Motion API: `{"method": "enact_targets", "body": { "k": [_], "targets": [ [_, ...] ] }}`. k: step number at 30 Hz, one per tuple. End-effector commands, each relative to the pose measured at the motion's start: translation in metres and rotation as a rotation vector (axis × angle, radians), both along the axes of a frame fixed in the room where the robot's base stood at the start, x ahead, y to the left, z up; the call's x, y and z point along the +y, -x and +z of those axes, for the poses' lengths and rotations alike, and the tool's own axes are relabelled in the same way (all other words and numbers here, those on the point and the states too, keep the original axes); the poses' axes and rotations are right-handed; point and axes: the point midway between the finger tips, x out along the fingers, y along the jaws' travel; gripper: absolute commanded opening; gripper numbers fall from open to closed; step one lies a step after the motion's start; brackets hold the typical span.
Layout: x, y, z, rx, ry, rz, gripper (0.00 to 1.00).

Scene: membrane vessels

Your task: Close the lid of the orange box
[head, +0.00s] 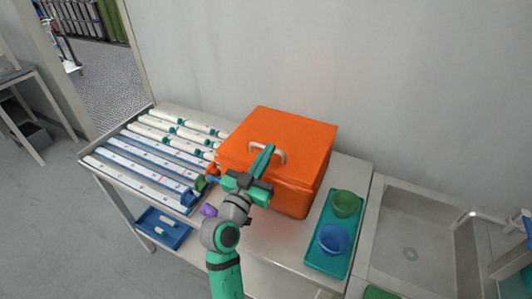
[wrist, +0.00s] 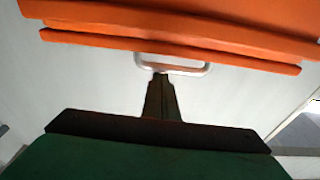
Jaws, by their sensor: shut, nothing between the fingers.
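The orange box (head: 297,198) stands on the metal table against the wall. Its orange lid (head: 300,130) lies down over the top, with no clear gap showing in the head view. My arm hides part of the front, so I cannot tell if it is fully seated. A pale handle (head: 282,155) is on the lid, and it also shows in the wrist view (wrist: 195,69). My gripper (head: 268,148) is shut and empty, its fingertips close by the handle. In the wrist view the fingertips (wrist: 161,76) overlap the handle's edge; contact is unclear.
Several white tubes (head: 175,131) and blue-and-white strips (head: 135,170) lie on the table left of the box. A teal tray (head: 318,262) holds a green cup (head: 345,203) and a blue cup (head: 333,239) on the right. Beyond is a sink (head: 408,245).

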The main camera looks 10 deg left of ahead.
Motion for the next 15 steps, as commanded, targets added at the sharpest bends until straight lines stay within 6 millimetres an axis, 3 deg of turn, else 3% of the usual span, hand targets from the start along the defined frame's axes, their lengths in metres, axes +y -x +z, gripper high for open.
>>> {"method": "enact_targets", "body": {
  "k": [1, 5, 15],
  "targets": [
    [0.002, -0.002, -0.021, 0.044, 0.004, 0.001, 0.00],
    [0.003, -0.002, -0.018, 0.042, 0.004, 0.001, 0.00],
    [0.003, 0.004, 0.028, 0.011, -0.002, 0.003, 0.00]
  ]
}}
